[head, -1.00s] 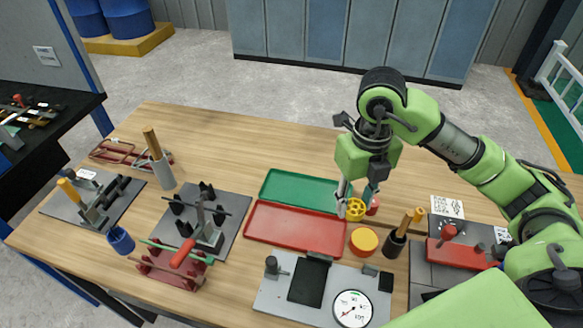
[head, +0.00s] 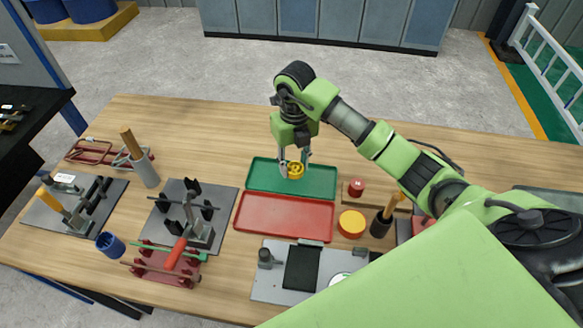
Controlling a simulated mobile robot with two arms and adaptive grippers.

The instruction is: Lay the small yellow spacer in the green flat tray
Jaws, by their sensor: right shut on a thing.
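The small yellow spacer (head: 296,171) is a yellow wheel-like ring. My right gripper (head: 294,168) is shut on it and points down. The spacer shows over the middle of the green flat tray (head: 262,179); I cannot tell whether it touches the tray floor. The green tray is otherwise empty and lies behind the red tray. My left gripper is not in view.
An empty red tray (head: 284,217) lies in front. To its right are a yellow round tin (head: 351,223), a small red piece (head: 356,187) and a dark cup (head: 381,226). A grey plate with a clamp (head: 196,228) stands left. The table behind the green tray is clear.

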